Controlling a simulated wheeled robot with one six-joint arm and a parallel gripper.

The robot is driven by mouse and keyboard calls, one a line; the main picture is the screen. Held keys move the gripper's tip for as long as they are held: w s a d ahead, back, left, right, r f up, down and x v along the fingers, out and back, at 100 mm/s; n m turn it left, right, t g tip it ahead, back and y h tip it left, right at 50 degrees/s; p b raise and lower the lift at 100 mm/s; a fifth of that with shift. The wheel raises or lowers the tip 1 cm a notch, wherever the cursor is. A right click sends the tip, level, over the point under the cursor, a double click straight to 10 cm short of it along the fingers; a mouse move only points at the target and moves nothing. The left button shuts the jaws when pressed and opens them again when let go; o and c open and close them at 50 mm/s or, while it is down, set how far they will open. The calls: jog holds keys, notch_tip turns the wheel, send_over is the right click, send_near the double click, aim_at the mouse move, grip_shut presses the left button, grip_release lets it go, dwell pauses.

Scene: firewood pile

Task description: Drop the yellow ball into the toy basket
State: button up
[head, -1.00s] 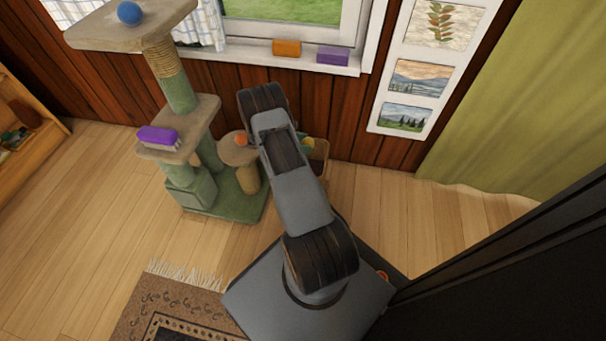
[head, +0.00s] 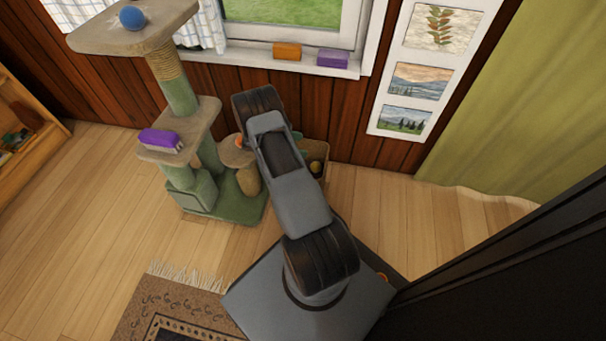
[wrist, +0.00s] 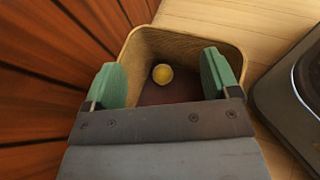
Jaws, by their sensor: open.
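The yellow ball (wrist: 162,74) lies on the dark bottom of the toy basket (wrist: 190,37) in the wrist view. In the head view the ball (head: 316,166) shows small inside the basket (head: 326,155), which stands on the floor by the wood wall, partly behind my arm. My gripper (wrist: 163,70) is open, its two green fingers wide apart over the basket, with nothing held between them. The ball appears between the fingers but lower down. In the head view my gripper is mostly hidden by my arm.
The windowsill holds an orange block (head: 287,51) and a purple block (head: 332,58).

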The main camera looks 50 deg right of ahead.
jog(key=p+v, duration=0.2)
jog(key=v, duration=0.9)
jog(key=shift+a+r+p, duration=0.15)
jog(key=shift+a+p, duration=0.15)
jog(key=shift+p, duration=0.05)
jog(key=shift+w, duration=0.15)
